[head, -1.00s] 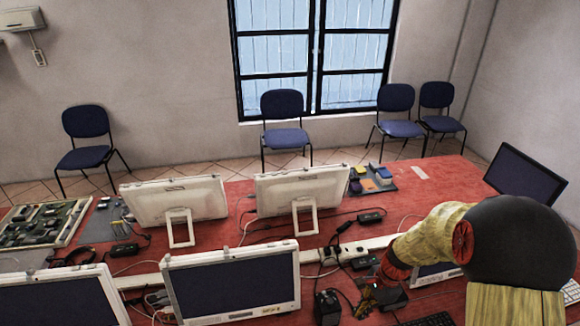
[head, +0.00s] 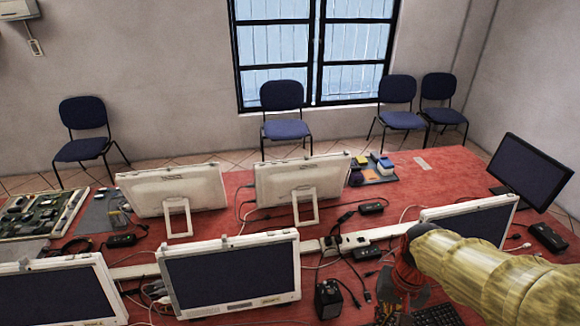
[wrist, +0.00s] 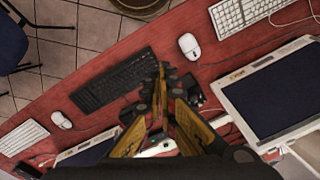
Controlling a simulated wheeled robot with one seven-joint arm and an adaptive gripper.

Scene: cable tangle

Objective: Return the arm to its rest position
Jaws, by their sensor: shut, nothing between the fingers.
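My gripper (wrist: 163,82) is shut and empty in the wrist view, its yellow and black fingers pointing over the black keyboard (wrist: 115,80). In the head view my gripper (head: 391,312) is at the bottom, right of centre, above the red table (head: 440,165). My yellow arm reaches in from the right edge. The fingertips are partly lost against dark things behind them.
White monitors stand close by, one (head: 230,275) left of my gripper and one (head: 470,222) behind my arm. A small black box (head: 328,299) and loose cables lie beside the gripper. A black monitor (head: 530,170) stands at the right. Chairs (head: 284,112) line the wall.

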